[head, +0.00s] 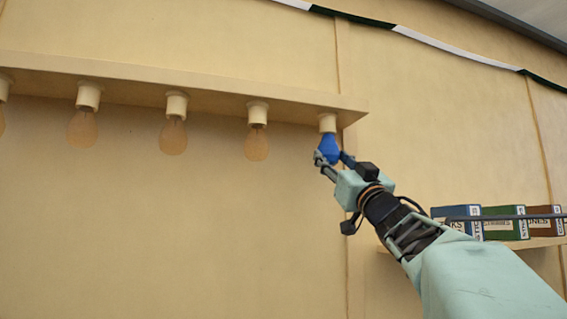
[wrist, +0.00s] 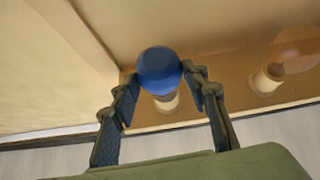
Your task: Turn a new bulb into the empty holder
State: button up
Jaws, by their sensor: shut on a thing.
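A blue bulb (head: 330,149) is upright with its neck up at the rightmost cream holder (head: 327,122), under the wooden ledge. My gripper (head: 331,160) is shut on the bulb from below. In the wrist view the bulb (wrist: 159,71) sits between the fingertips of my gripper (wrist: 160,82), with the cream holder (wrist: 167,103) right behind it. The bulb's neck meets the holder's mouth, but I cannot tell how deep the thread sits.
Several amber bulbs hang in holders along the ledge (head: 190,88) to the left; the nearest is an amber bulb (head: 256,144). A shelf (head: 535,243) with labelled boxes (head: 503,225) is at the lower right. The wall below the bulbs is clear.

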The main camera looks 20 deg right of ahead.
jog(key=shift+w+d+n+g+y+p, duration=0.2)
jog(key=shift+n+y+p, duration=0.25)
jog(key=shift+y+p, duration=0.45)
jog(key=shift+s+d+n+g+y+p, duration=0.2)
jog(key=shift+n+y+p, duration=0.3)
jog(key=shift+y, duration=0.65)
jog(key=shift+w+d+n+g+y+p, duration=0.15)
jog(key=shift+d+n+y+p, duration=0.2)
jog(key=shift+y+p, duration=0.6)
jog(key=shift+d+n+g+y+p, duration=0.15)
jog(key=shift+n+g+y+p, duration=0.4)
jog(key=shift+y, duration=0.55)
jog(key=shift+d+n+g+y+p, duration=0.1)
jog(key=shift+n+g+y+p, duration=0.1)
jog(key=shift+n+y+p, duration=0.55)
jog(key=shift+f+y, duration=0.15)
jog(key=shift+y, duration=0.6)
jog(key=o, duration=1.2)
jog(key=shift+d+g, duration=0.25)
jog(key=shift+g, duration=0.05)
jog(key=shift+o, duration=0.4)
jog(key=shift+a, duration=0.25)
jog(key=shift+a, duration=0.1)
